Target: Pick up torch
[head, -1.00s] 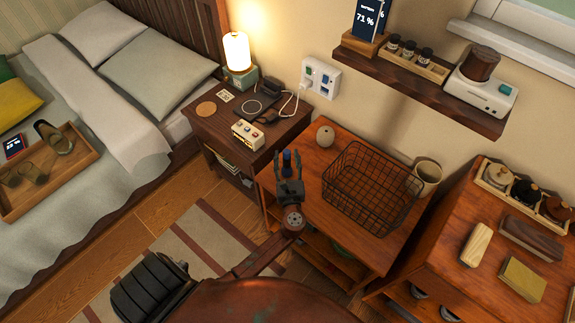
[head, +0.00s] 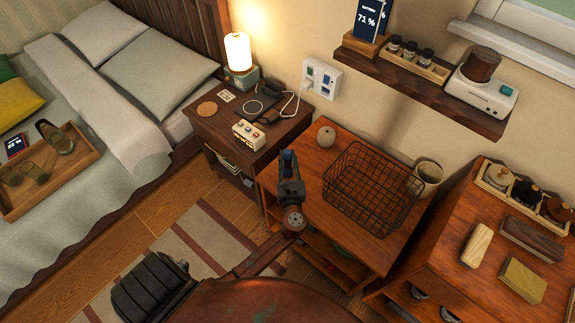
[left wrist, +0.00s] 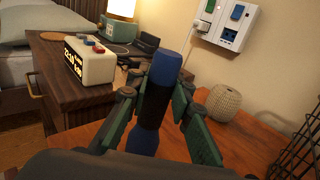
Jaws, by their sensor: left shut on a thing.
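The torch is a blue cylinder with a dark band, seen upright in the left wrist view (left wrist: 166,70). My left gripper (left wrist: 155,105) is shut on it, with green-sided fingers on both sides of its middle. In the head view the torch (head: 288,157) shows as a small blue top just beyond my left gripper (head: 289,172), over the left part of the low wooden cabinet (head: 325,140). The torch's lower end is partly hidden by the gripper, and I cannot tell whether it touches the cabinet top. My right gripper is not in view.
A black wire basket (head: 370,188) stands right of the torch, with a beige mug (head: 428,177) beyond it. A round woven ball (head: 326,136) sits behind. The nightstand with a clock (head: 248,134) and lamp (head: 238,52) is to the left. A wall shelf (head: 420,85) overhangs the back.

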